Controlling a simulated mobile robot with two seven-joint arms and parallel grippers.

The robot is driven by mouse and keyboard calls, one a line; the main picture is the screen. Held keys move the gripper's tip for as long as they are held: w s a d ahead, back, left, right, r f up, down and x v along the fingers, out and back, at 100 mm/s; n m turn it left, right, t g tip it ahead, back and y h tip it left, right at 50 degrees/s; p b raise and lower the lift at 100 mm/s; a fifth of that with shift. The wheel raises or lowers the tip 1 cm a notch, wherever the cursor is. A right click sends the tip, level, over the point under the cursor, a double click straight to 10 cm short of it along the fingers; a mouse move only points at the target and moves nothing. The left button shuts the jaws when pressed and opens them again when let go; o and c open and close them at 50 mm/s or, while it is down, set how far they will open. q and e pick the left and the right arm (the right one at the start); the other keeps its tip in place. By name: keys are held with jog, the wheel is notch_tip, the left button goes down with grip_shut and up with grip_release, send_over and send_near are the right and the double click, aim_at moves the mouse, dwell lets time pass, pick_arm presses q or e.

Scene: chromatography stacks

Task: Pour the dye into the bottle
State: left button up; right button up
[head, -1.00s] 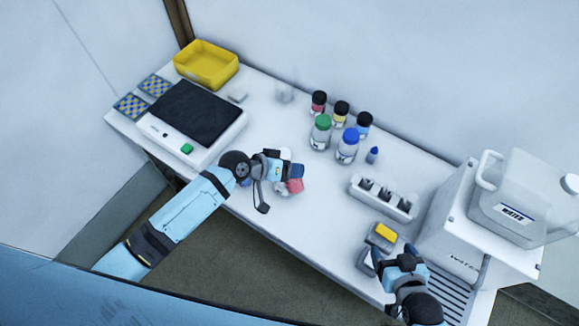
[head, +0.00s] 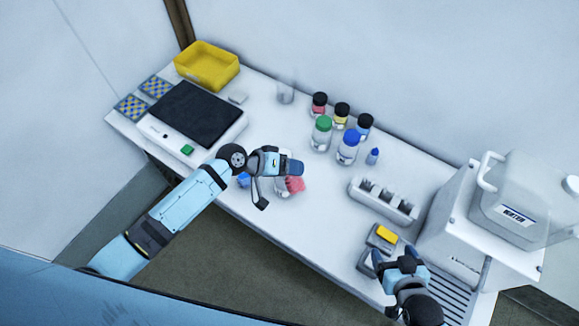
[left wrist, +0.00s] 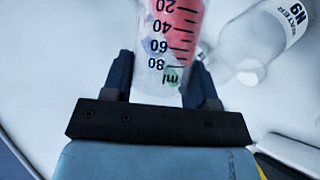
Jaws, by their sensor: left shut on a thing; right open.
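My left gripper (head: 287,165) is shut on a clear graduated vessel of red dye (head: 293,184), over the front part of the table. In the left wrist view, the vessel (left wrist: 168,55) sits between the two fingers. It has black ml marks, and the red liquid lies slanted along its right side, so it looks tilted. A clear bottle with a white label (left wrist: 262,42) is to the right of the vessel there, with a gap between them at the visible part. In the head view, the gripper and vessel mostly hide that bottle. My right gripper (head: 388,262) is open and empty at the table's front right.
Several capped bottles (head: 347,147) stand at the back. A white rack (head: 383,200) and a small yellow-topped device (head: 383,236) are at the right, near a water container (head: 515,205). A black-topped plate device (head: 197,113) and yellow bin (head: 207,65) are at the left.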

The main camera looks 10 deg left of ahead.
pick_arm(q)
jog(key=shift+w+h, duration=0.1)
jog(key=shift+h, duration=0.2)
pick_arm(e)
jog(key=shift+f, duration=0.15)
pick_arm(q)
jog(key=shift+n, duration=0.3)
jog(key=shift+w+a+f+g, duration=0.1)
jog(key=shift+a+g, duration=0.05)
jog(key=shift+g, duration=0.25)
pick_arm(e)
jog(key=shift+f, duration=0.2)
pick_arm(q)
jog(key=shift+w+a+n+g+h+b, duration=0.15)
jog(key=shift+n+g+h+b, duration=0.15)
jog(key=shift+n+h+b, duration=0.2)
pick_arm(e)
jog(key=shift+f, duration=0.25)
jog(key=shift+f, duration=0.1)
pick_arm(q)
jog(key=shift+n+g+h, duration=0.3)
jog(key=shift+n, duration=0.1)
pick_arm(e)
jog(key=shift+f, duration=0.15)
